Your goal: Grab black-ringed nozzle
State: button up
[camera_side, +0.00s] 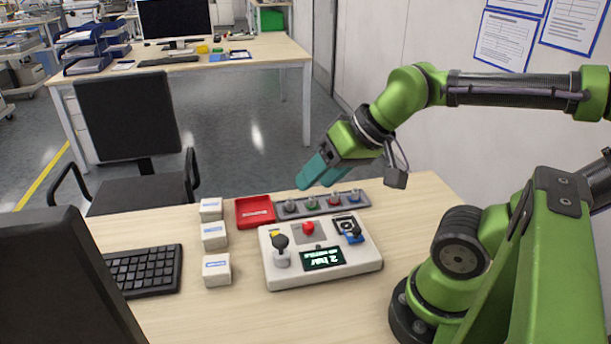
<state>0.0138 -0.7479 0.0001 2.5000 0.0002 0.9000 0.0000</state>
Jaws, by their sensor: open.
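A grey rack (323,204) lies on the table behind the control box and holds a row of small nozzles. The leftmost nozzle (291,205) looks dark-ringed, but it is too small to be sure that the ring is black. To its right are a green-ringed nozzle (312,204), a red-ringed nozzle (334,199) and a blue-ringed nozzle (354,194). My gripper (313,181) has teal fingers, is open and empty, and points down to the left above the left part of the rack, apart from the nozzles.
A red tray (244,222) adjoins the rack's left end. A white control box (345,270) with a joystick and red button stands in front. Three white boxes (214,236) stand in a column at left, beside a black keyboard (146,272).

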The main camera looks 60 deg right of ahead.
jog(key=w+d+f+m+g+h, duration=0.1)
jog(key=w+d+f+g, duration=0.15)
jog(key=d, duration=0.35)
jog(key=w+d+f+g+h, duration=0.1)
jog(key=w+d+f, duration=0.3)
jog(key=d, duration=0.2)
jog(key=n, duration=0.6)
send_near(290, 198)
jog(key=shift+t, duration=0.35)
jog(key=f, duration=0.4)
jog(key=shift+w+f, duration=0.15)
jog(key=shift+w, duration=0.15)
jog(key=shift+w+x, duration=0.2)
jog(key=shift+x, duration=2.8)
jog(key=shift+c, duration=0.2)
